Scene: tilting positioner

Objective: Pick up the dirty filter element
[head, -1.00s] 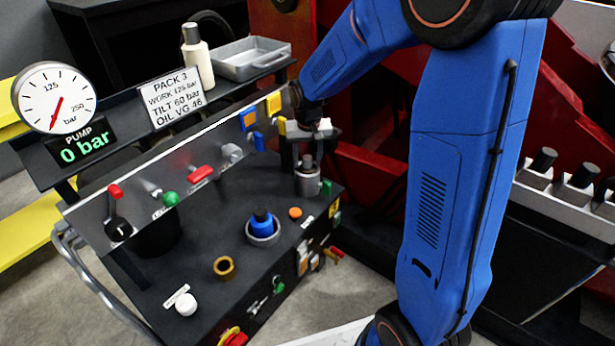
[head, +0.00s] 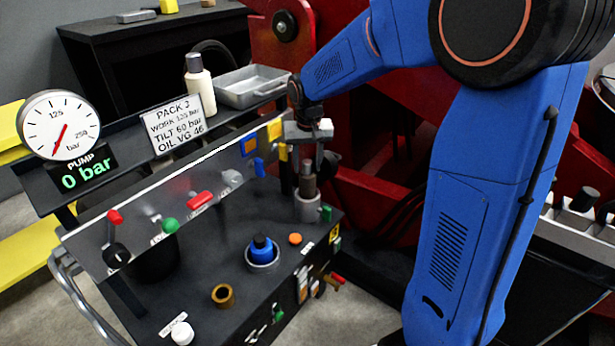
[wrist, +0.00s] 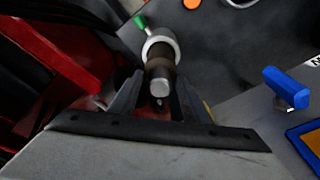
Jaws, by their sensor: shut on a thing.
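The dirty filter element (head: 308,182) is a dark brown cylinder with a grey end. It stands upright, partly out of the round silver housing (head: 307,203) on the dark bench. In the wrist view the brown element (wrist: 161,69) is between the two dark fingers, its grey end toward the camera, with the silver housing rim (wrist: 174,44) around its far part. My gripper (head: 309,162) points down over the housing and is shut on the element. The element's lower end is hidden, so I cannot tell whether it is clear of the housing.
A blue-capped part (head: 262,248) sits in a ring at the bench middle, beside a brass ring (head: 223,296) and an orange button (head: 295,239). A sloped panel with levers (head: 180,205) runs behind. A grey tray (head: 250,88) and white bottle (head: 199,85) stand on the shelf.

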